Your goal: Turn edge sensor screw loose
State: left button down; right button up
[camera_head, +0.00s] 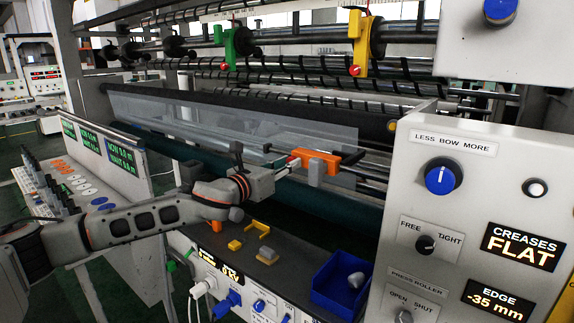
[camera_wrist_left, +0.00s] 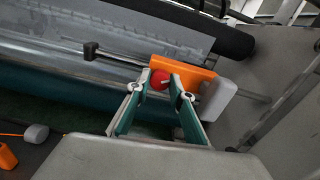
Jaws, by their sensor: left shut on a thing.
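The orange edge sensor (camera_head: 325,176) sits on a thin horizontal rod in front of the clear film, with a grey block on its front. In the left wrist view the orange sensor (camera_wrist_left: 190,75) has a round red screw (camera_wrist_left: 158,77) on its near face. My left gripper (camera_head: 289,167) comes in from the left and reaches the sensor's left side. In the left wrist view its fingertips (camera_wrist_left: 165,90) are closed on the red screw and partly cover it. How far the screw is turned cannot be told. My right gripper is out of view.
A dark shelf (camera_head: 285,283) below holds small yellow and grey blocks. A blue bin (camera_head: 335,288) with a grey piece stands at its right end. A grey control panel (camera_head: 480,190) reading "CREASES FLAT" and "EDGE -35 mm" stands at the right. Rollers and film lie behind the sensor.

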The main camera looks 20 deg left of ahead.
pick_arm(q)
jog(key=n, duration=2.3)
jog(key=shift+f+n, duration=0.1)
jog(key=shift+n, duration=0.3)
dwell(0.5)
jog(key=c, duration=1.8)
grip_release()
jog(key=v, duration=1.2)
